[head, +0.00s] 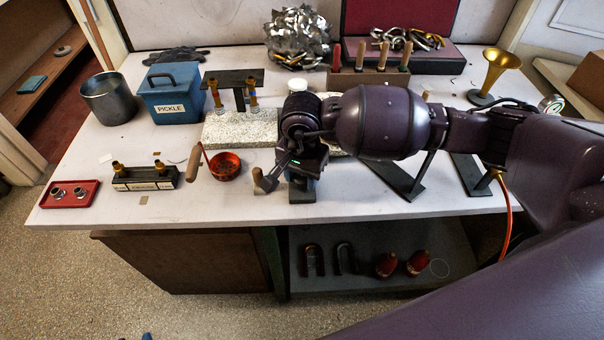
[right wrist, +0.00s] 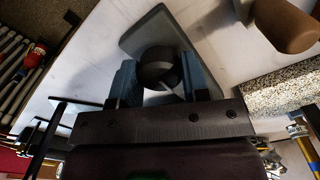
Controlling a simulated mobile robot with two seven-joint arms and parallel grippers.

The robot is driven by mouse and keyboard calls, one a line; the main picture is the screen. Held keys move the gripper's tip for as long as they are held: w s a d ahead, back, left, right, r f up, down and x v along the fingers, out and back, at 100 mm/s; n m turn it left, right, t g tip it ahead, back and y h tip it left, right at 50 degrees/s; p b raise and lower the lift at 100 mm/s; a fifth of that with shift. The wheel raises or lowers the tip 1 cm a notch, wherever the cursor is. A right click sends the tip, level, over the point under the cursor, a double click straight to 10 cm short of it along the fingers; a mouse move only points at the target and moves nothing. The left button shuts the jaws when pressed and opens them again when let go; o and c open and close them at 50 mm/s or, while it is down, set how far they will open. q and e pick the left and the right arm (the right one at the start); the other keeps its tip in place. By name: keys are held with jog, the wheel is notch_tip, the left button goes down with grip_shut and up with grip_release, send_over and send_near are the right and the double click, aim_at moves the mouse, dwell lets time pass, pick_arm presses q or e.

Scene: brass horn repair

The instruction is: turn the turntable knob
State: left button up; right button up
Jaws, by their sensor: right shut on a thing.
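My right gripper (head: 304,188) reaches down near the front edge of the bench. In the right wrist view its two blue-grey fingers (right wrist: 160,80) stand on either side of a dark round knob (right wrist: 158,66) and are shut on it. The knob sits over a grey plate with rounded corners (right wrist: 150,25). In the head view the gripper and arm hide the knob and most of what is beneath it. My left gripper is not in view.
A wooden handle (head: 264,181) lies close left of the gripper. Left of it are a red-orange pan (head: 225,166), a dark block with brass fittings (head: 146,178) and a red tray (head: 70,194). A speckled slab (head: 240,130) lies behind. Dark stands (head: 400,178) are right.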

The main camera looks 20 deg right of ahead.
jog(key=shift+m, duration=0.3)
jog(key=m, duration=0.3)
jog(key=shift+m+p, duration=0.3)
jog(key=shift+m, duration=0.1)
jog(key=m, duration=0.3)
jog(key=shift+p, duration=0.4)
jog(key=m+p, duration=0.1)
jog(key=m, duration=0.5)
jog(key=shift+r, duration=0.1)
jog(key=shift+m+p, duration=0.6)
jog(key=shift+m, duration=0.5)
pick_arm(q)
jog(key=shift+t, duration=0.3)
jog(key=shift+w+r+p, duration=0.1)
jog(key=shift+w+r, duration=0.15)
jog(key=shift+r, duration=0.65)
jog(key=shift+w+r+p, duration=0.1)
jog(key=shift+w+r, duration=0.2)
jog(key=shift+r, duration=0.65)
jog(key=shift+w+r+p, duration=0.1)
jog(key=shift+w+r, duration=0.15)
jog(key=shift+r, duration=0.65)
pick_arm(e)
jog(key=shift+m, duration=1.1)
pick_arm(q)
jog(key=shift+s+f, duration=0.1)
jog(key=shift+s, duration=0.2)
pick_arm(e)
jog(key=o, duration=0.9)
